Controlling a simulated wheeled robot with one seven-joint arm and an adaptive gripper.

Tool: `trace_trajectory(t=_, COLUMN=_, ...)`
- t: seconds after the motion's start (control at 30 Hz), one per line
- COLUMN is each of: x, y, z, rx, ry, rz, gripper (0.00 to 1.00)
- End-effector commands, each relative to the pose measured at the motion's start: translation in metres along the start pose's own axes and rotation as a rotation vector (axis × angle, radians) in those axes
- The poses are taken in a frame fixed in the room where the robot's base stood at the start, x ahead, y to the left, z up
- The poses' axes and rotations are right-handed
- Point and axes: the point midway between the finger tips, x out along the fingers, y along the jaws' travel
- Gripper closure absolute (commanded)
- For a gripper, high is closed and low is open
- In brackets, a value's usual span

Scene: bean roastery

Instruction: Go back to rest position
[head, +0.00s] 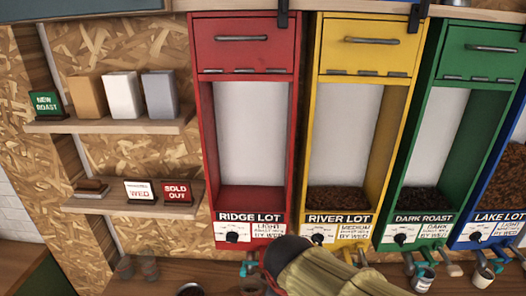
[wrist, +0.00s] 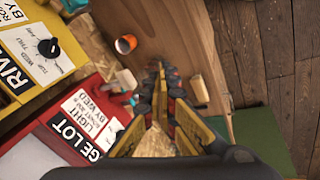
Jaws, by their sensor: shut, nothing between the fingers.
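My gripper (wrist: 166,82) shows in the wrist view, its long yellow, black and red fingers drawn together with nothing between them. It points out over the wooden counter (wrist: 215,45). In the head view, my arm with a ribbed beige cover reaches in at bottom centre, in front of the lower edges of the red dispenser (head: 205,120) and the yellow dispenser (head: 309,130). The fingertips cannot be made out there. In the wrist view, the red Ridge Lot front (wrist: 82,122) lies left of the fingers. I cannot tell whether anything touches them.
The green Dark Roast dispenser (head: 412,150) and the blue Lake Lot dispenser (head: 470,226) stand to the right. Cups, including one (head: 422,280), stand below. An orange-lined cup (wrist: 125,45) and a pale block (wrist: 199,88) are near the fingers. Shelves (head: 110,125) hang left. Wooden floor (wrist: 270,50) is clear.

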Motion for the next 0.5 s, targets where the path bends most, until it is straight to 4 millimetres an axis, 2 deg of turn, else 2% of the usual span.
trace_trajectory(t=0.3, x=-0.001, y=-0.036, z=0.084, rx=0.64, ry=0.011, rz=-0.06, gripper=1.0)
trace_trajectory(t=0.5, x=0.006, y=-0.052, z=0.138, rx=0.965, ry=0.067, rz=-0.041, gripper=1.0)
